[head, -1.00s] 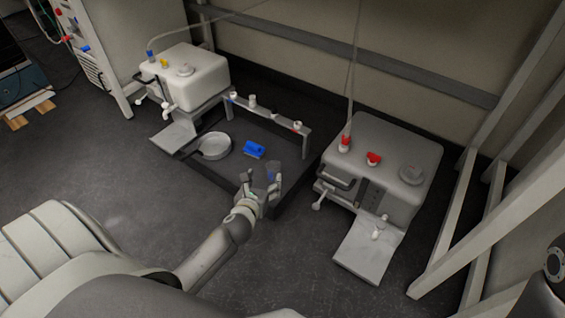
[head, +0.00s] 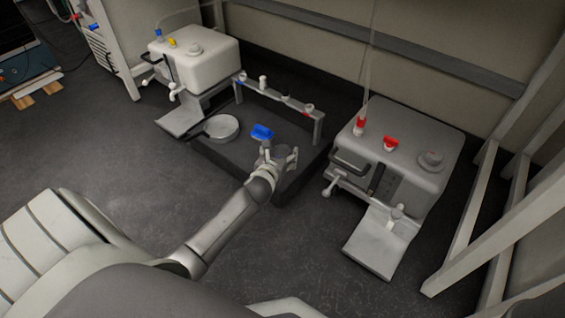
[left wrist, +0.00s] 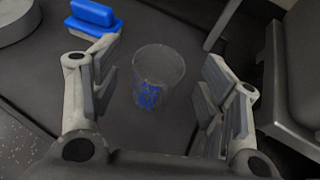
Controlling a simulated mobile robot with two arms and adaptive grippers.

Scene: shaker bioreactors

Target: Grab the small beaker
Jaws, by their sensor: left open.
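The small beaker (left wrist: 158,75) is clear with blue markings and stands upright on the dark platform (left wrist: 60,65). In the left wrist view it sits between the open fingers of my left gripper (left wrist: 158,92), a little forward of them, with a gap on both sides. In the head view my left gripper (head: 278,158) is over the front part of the platform and largely hides the beaker. My right gripper is not seen.
A blue block-like object (head: 262,132) lies just beyond the gripper, and a round pale dish (head: 221,127) is to its left. A rack with small caps (head: 285,101) runs behind. White tanks stand left (head: 194,62) and right (head: 404,150).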

